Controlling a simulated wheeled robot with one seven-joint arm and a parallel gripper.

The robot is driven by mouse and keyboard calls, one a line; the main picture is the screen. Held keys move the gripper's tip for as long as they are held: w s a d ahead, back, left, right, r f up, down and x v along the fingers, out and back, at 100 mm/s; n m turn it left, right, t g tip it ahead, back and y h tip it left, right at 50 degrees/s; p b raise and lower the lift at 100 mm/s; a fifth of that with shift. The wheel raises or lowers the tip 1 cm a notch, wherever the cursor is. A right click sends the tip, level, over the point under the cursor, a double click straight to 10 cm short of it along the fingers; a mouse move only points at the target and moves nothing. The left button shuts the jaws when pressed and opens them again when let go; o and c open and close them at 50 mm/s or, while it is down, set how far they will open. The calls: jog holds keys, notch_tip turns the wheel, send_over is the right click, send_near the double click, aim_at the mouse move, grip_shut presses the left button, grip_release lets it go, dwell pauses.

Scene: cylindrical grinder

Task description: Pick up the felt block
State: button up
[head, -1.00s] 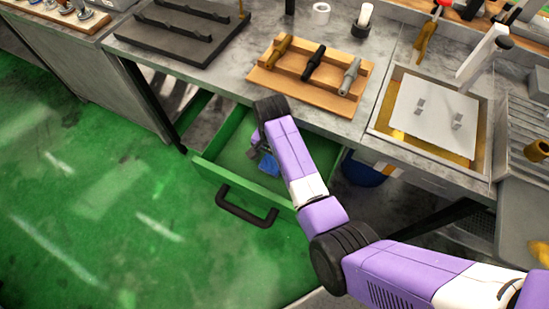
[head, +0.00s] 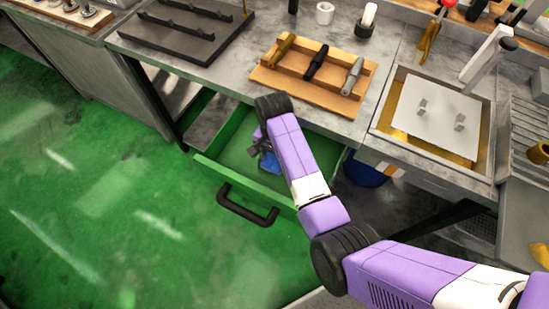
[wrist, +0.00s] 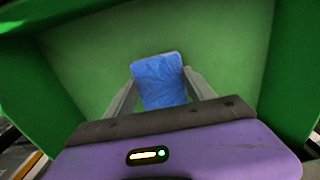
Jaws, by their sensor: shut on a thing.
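The felt block is blue and rectangular, and it shows in the wrist view (wrist: 158,80) between the two fingers of my gripper (wrist: 160,84). The fingers lie along its left and right sides, shut on it. In the head view, the felt block (head: 269,162) is partly hidden by my gripper (head: 261,148), which reaches down into the open green drawer (head: 235,179). I cannot tell whether the block is touching the drawer floor or held just above it.
The drawer walls stand close around my gripper, with a black handle (head: 247,206) on the front. The workbench (head: 230,75) is above and behind it, carrying a wooden tool rack (head: 310,88) and a black rack (head: 180,40). The green floor at left is clear.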

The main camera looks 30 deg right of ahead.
aim_at(274, 159)
notch_tip(274, 159, up, 19)
jog(key=p, duration=0.5)
